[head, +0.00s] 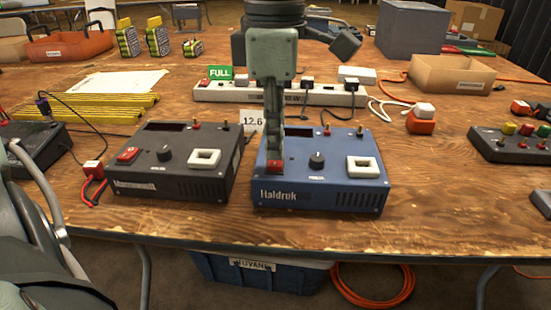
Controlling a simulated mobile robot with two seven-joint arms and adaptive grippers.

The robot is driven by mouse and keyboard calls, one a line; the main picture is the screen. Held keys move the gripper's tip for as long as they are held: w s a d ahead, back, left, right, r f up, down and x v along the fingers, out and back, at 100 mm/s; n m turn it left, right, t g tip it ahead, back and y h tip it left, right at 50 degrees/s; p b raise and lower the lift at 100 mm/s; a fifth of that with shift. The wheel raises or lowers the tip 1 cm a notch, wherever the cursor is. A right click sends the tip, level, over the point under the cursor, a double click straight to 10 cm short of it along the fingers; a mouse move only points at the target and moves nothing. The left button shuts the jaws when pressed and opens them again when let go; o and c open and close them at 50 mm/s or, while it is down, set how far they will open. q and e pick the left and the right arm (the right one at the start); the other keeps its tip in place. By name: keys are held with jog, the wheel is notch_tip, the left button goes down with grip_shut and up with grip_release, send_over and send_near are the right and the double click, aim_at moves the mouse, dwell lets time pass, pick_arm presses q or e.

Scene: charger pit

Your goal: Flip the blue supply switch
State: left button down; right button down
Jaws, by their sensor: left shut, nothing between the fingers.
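The blue supply (318,195), marked "Haldrok", stands near the table's front edge. It has a red rocker switch (274,168) at its left, a dark knob (317,160) in the middle and a white-framed socket (362,167) at its right. My left gripper (273,157) points down over its left side, shut and empty. Its fingertips are at the red switch and partly cover it. I cannot tell whether they touch it or which way the switch is set. My right gripper is not in view.
A similar dark grey supply (172,184) with its own red switch stands close on the left. A white power strip (220,94) with plugs lies behind both. A cardboard tray (450,78) and a button box (512,146) are at the right. Bare wood lies right of the blue supply.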

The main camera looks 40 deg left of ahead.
aim_at(274, 164)
pick_arm(q)
jog(key=shift+f+b, duration=0.75)
jog(key=shift+f, duration=0.1)
dwell(0.3)
jog(key=shift+r+p, duration=2.4)
jog(key=shift+r, duration=1.2)
